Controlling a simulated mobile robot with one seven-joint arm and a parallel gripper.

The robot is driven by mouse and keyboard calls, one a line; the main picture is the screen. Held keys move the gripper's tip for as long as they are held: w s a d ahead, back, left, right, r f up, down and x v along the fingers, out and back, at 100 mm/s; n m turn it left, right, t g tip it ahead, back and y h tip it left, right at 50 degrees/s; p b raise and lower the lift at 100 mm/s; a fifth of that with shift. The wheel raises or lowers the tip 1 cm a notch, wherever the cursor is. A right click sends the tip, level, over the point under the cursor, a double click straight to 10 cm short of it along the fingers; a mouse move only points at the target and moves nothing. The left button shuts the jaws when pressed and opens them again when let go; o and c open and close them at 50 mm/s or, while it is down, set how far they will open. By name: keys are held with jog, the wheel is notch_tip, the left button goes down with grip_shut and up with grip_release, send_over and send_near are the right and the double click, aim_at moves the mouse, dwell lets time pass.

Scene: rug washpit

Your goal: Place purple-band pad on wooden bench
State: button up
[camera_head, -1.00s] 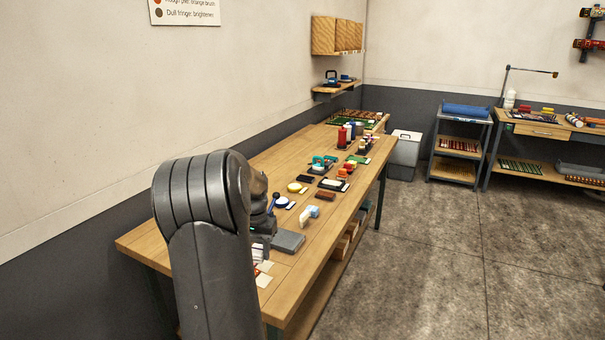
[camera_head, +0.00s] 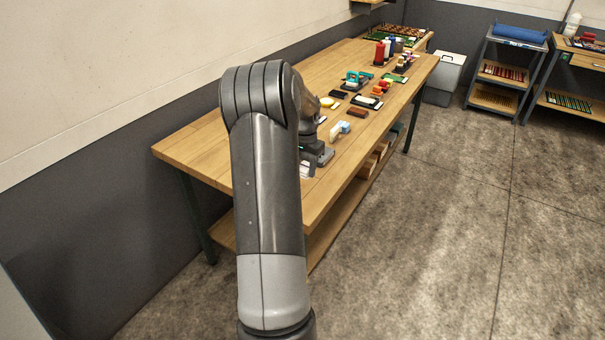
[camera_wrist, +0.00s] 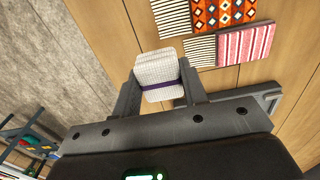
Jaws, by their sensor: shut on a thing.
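The purple-band pad (camera_wrist: 158,70) is a white, textured, rounded block with a purple band around it. In the wrist view it sits between the two fingers of my gripper (camera_wrist: 159,84), which is shut on it. The wooden bench (camera_head: 198,148) runs from near left to far right in the head view. Its plank top (camera_wrist: 104,28) also shows behind the pad in the wrist view. I cannot tell how far the pad is from the top.
Striped, orange-patterned (camera_wrist: 222,12) and pink-striped (camera_wrist: 246,43) swatches lie beside the pad in the wrist view. Brushes, a brown block (camera_head: 357,113) and bottles (camera_head: 381,52) crowd the bench's middle and far end. Its near left end looks clear. Concrete floor (camera_head: 430,230) is open at right.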

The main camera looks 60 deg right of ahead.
jog(key=shift+w+f, duration=0.4)
jog(key=shift+w, duration=0.3)
jog(key=shift+f, duration=2)
jog(key=shift+f, duration=0.1)
jog(key=o, duration=0.9)
jog(key=shift+o, duration=0.2)
